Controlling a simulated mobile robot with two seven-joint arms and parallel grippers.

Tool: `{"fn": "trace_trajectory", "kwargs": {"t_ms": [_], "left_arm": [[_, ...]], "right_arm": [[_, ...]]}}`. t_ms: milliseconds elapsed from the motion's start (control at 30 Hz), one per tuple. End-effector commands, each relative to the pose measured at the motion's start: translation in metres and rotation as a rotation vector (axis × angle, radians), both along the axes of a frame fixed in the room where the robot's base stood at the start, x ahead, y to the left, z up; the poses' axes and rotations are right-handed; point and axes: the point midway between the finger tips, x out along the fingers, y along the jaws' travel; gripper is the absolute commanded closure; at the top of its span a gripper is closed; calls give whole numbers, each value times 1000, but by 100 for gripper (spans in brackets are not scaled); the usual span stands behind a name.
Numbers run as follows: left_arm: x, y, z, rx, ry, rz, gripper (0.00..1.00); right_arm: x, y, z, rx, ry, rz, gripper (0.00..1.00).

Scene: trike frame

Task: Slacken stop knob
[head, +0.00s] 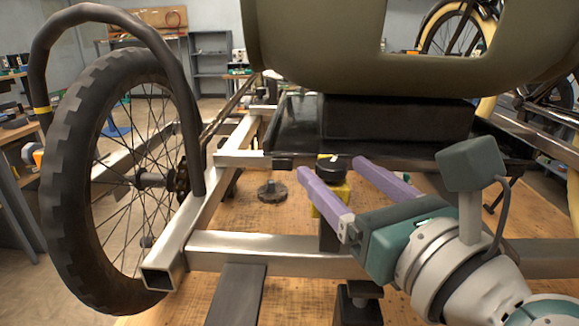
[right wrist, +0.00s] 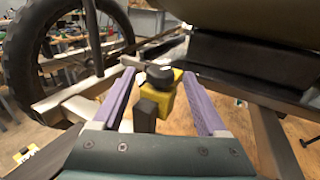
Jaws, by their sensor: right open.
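A round black knob (head: 331,169) sits on top of a yellow block (head: 326,194) by the silver trike frame (head: 262,246). The knob (right wrist: 159,75) and the yellow block (right wrist: 172,92) also show in the right wrist view, between and ahead of the purple fingers. My right gripper (head: 331,171) is open, with one finger to each side of the knob as seen in both views. I cannot tell whether either finger touches it. My left gripper is not in view.
A second dark knob-like piece (head: 272,191) is on the wooden surface (head: 240,212) left of the yellow block. A big spoked wheel (head: 75,190) with a curved tube over it stands at left. An olive seat shell (head: 400,82) hangs low above the work area.

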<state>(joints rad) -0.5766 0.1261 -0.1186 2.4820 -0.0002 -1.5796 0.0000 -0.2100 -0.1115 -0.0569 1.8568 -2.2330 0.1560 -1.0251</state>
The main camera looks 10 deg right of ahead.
Motion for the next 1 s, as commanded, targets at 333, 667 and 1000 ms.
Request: {"fn": "trace_trajectory", "kwargs": {"t_ms": [333,667,1000], "left_arm": [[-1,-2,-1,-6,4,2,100],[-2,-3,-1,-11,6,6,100],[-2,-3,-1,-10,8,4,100]], "right_arm": [[3,0,0,1,0,0,29],[3,0,0,0,0,0,66],[3,0,0,0,0,0,100]]}}
